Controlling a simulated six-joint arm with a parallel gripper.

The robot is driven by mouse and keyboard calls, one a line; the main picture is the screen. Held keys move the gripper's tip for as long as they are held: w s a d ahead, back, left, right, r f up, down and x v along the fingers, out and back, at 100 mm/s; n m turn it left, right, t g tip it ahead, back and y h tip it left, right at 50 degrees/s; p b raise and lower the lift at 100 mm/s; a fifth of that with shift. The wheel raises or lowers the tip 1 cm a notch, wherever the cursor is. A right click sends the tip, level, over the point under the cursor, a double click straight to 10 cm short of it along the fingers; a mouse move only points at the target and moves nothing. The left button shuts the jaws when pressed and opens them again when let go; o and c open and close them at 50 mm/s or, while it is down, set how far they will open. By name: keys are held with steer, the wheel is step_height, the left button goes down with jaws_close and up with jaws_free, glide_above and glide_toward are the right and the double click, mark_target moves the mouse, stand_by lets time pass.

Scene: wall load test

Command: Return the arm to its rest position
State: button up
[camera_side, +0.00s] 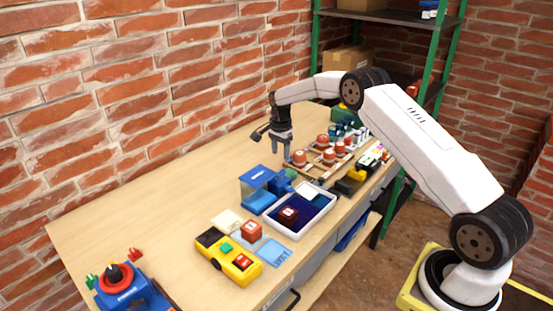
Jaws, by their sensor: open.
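My gripper (281,154) hangs pointing down above the middle of the workbench, at the end of my white arm. Its two dark fingers are apart with nothing seen between them. It is behind the blue box and to the left of the wooden rack. My arm reaches in from the right, bent high over the bench. Whether the fingertips touch the bench top cannot be told from this view.
A wooden rack (314,171) with several red-and-white pieces stands right of my gripper. A blue box (257,187), a white-rimmed tray (327,209) and a yellow device (229,259) are nearer. Green-posted shelves (388,17) stand behind.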

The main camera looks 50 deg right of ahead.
steer(key=shift+s+a+r+n, duration=0.2)
steer(key=shift+a+r+n, duration=0.25)
steer(key=shift+a, duration=0.2)
steer(key=s+a+r+n+t, duration=0.1)
steer(key=s+a+r+n, duration=0.5)
steer(key=s+a+n, duration=0.8)
steer(key=s+a, duration=0.1)
steer(key=s, duration=0.5)
steer(key=s+a+n+t, duration=0.1)
steer(key=s+a+n, duration=0.2)
steer(key=s, duration=0.6)
steer(key=shift+s+a+f+t, duration=0.2)
steer(key=shift+a+t, duration=0.1)
steer(key=shift+a, duration=0.45)
